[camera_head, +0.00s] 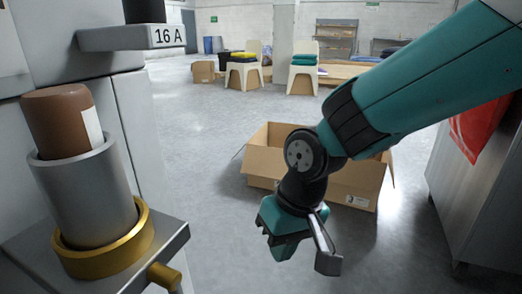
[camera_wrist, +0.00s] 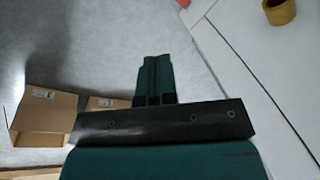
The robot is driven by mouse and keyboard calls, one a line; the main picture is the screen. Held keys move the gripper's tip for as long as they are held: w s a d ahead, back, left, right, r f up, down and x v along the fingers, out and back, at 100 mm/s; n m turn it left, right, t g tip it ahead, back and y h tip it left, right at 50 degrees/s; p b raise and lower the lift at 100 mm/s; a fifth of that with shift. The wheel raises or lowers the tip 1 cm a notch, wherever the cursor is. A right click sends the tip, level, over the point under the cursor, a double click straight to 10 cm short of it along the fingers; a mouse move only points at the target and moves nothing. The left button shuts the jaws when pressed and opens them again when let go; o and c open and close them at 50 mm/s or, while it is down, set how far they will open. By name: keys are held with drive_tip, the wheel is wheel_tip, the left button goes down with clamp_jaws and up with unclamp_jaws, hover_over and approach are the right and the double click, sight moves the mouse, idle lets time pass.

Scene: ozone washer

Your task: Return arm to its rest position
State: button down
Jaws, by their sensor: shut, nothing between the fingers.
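My teal arm (camera_head: 430,70) reaches in from the upper right in the head view, bent at a dark wrist joint. My gripper (camera_head: 283,246) hangs below that joint, in front of an open cardboard box (camera_head: 268,160) in this view. In the wrist view the fingers of my gripper (camera_wrist: 154,72) lie together, shut and empty, with grey floor behind them. The cardboard box (camera_wrist: 45,112) also shows at the lower left of the wrist view.
A grey machine at left has a "16 A" ledge (camera_head: 130,37) and a metal cup (camera_head: 85,200) holding a brown cylinder (camera_head: 62,120), set in a gold ring (camera_head: 105,255). A grey cabinet (camera_head: 480,190) with a red item (camera_head: 480,127) stands right.

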drive_tip(key=s+d+r+n+y+p, duration=0.2)
drive_tip(key=s+d+r+p, duration=0.2)
drive_tip(key=s+d+r, duration=0.85)
wheel_tip(320, 180, up, 38)
drive_tip(key=p, duration=3.7)
drive_tip(key=shift+w+a+p, duration=0.2)
drive_tip(key=shift+a+p, duration=0.2)
drive_tip(key=shift+a, duration=0.15)
